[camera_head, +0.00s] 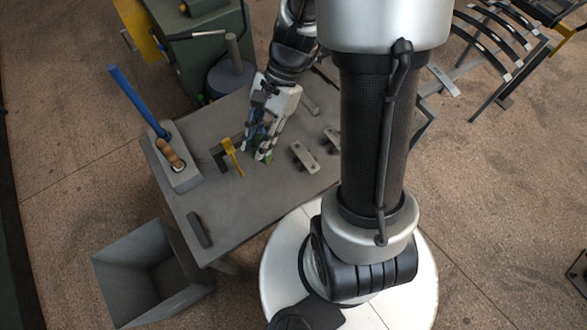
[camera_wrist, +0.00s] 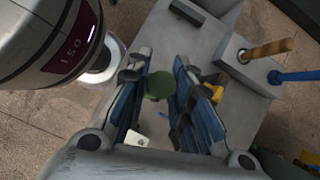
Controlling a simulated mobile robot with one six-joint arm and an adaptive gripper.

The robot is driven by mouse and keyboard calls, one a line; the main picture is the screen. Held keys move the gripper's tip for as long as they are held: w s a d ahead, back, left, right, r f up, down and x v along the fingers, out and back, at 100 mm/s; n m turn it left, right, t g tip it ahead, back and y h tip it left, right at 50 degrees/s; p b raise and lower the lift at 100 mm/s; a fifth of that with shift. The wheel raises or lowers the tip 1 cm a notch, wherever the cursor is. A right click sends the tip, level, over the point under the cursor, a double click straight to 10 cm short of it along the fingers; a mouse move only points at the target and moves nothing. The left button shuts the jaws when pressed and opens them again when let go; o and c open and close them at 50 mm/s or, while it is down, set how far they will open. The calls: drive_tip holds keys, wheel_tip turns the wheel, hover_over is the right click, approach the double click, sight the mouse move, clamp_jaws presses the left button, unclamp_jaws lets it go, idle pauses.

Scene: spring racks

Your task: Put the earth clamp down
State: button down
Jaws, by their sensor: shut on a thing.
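My gripper (camera_head: 257,152) is low over the grey table, pointing down, with its fingers around a green thing. This green thing, which I take to be the earth clamp (camera_wrist: 158,85), shows between the blue finger pads in the wrist view. Only a small green part of it shows at the fingertips in the camera_head view (camera_head: 266,158). The fingers hide most of it, and I cannot tell whether it touches the table. The grey table (camera_head: 245,203) has bare surface in front of the gripper.
A yellow-and-black tool (camera_head: 231,157) lies close left of my gripper. A grey block (camera_head: 181,178) holds a wooden handle and a blue rod. Metal plates (camera_head: 304,157) lie to the right. A dark bar (camera_head: 199,229) lies near the front edge. An open grey bin (camera_head: 150,279) stands below.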

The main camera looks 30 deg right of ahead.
drive_tip(key=shift+s+a+r+m, duration=0.2)
drive_tip(key=shift+s+a+m, duration=0.1)
drive_tip(key=shift+m, duration=0.2)
drive_tip(key=shift+s+a+f+t, duration=0.1)
drive_tip(key=shift+f+t, duration=0.2)
wheel_tip(320, 180, down, 20)
drive_tip(key=b, duration=0.7)
drive_tip(key=shift+r, duration=0.25)
drive_tip(key=c, duration=1.9)
unclamp_jaws()
drive_tip(key=shift+f+b, duration=0.2)
drive_tip(key=shift+b, duration=0.1)
drive_tip(key=o, duration=0.5)
drive_tip(key=shift+r, duration=0.1)
